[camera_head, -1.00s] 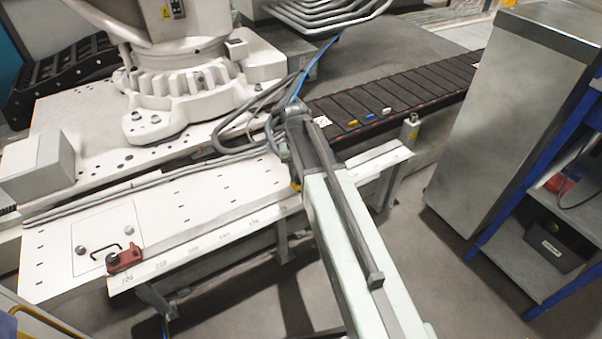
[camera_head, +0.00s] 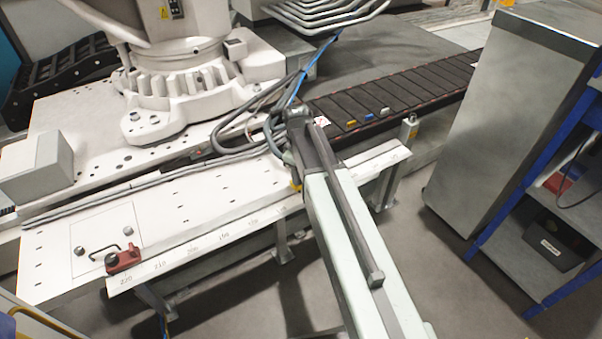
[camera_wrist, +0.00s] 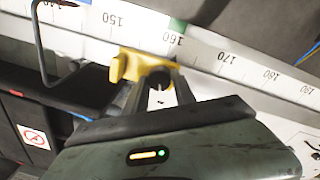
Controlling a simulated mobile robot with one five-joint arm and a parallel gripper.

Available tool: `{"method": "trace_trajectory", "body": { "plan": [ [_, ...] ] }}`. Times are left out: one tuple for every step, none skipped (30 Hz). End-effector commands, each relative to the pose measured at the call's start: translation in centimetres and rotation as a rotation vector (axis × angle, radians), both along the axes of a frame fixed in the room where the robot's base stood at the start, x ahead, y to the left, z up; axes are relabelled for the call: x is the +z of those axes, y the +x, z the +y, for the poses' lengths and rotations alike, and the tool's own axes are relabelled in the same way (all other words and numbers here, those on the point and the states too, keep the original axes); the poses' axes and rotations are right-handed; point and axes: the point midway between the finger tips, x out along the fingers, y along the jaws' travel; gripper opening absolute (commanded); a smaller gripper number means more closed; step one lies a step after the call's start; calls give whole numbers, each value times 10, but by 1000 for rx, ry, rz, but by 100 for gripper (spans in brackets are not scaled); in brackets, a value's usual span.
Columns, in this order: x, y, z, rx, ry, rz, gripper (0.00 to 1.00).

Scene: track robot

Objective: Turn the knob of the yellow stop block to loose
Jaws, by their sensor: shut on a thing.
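The yellow stop block (camera_wrist: 142,66) sits at the edge of the white numbered scale (camera_wrist: 215,58), near the 150 and 160 marks in the wrist view. My gripper (camera_wrist: 158,88) reaches up to the block, its two dark fingers shut at its near side. The knob between the fingers is mostly hidden, so its turn position cannot be read. In the head view only a small yellow bit of the block (camera_head: 296,187) shows beside my arm, which covers the rest and my fingers.
A red stop block (camera_head: 123,260) sits at the scale's left end. Several small coloured pieces lie on the dark track (camera_head: 405,90) behind my arm. A grey cabinet (camera_head: 500,110) and a blue-framed shelf (camera_head: 540,240) stand at the right. Cables (camera_head: 225,130) run close behind my arm.

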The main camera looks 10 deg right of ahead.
Motion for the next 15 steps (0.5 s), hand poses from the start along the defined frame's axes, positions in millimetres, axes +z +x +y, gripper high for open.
{"method": "trace_trajectory", "body": {
  "plan": [
    [0, 0, -1, 27, -2, -1, 0],
    [0, 0, -1, 45, -2, -1, 0],
    [0, 0, -1, 67, -2, -1, 0],
    [0, 0, -1, 83, -2, -1, 0],
    [0, 0, -1, 96, -1, 0, 0],
    [0, 0, -1, 114, -2, 0, 0],
    [0, 0, -1, 125, -2, 0, 0],
    [0, 0, -1, 137, -1, 0, 0],
    [0, 0, -1, 148, -2, 0, 0],
    [0, 0, -1, 157, -1, 0, 0],
    [0, 0, -1, 165, -2, 0, 0],
    [0, 0, -1, 172, -2, 0, 0],
    [0, 0, -1, 177, -1, 0, 0],
    [0, 0, -1, 181, -1, 1, 0],
    [0, 0, 0, 186, -1, 1, 0]
  ]
}}
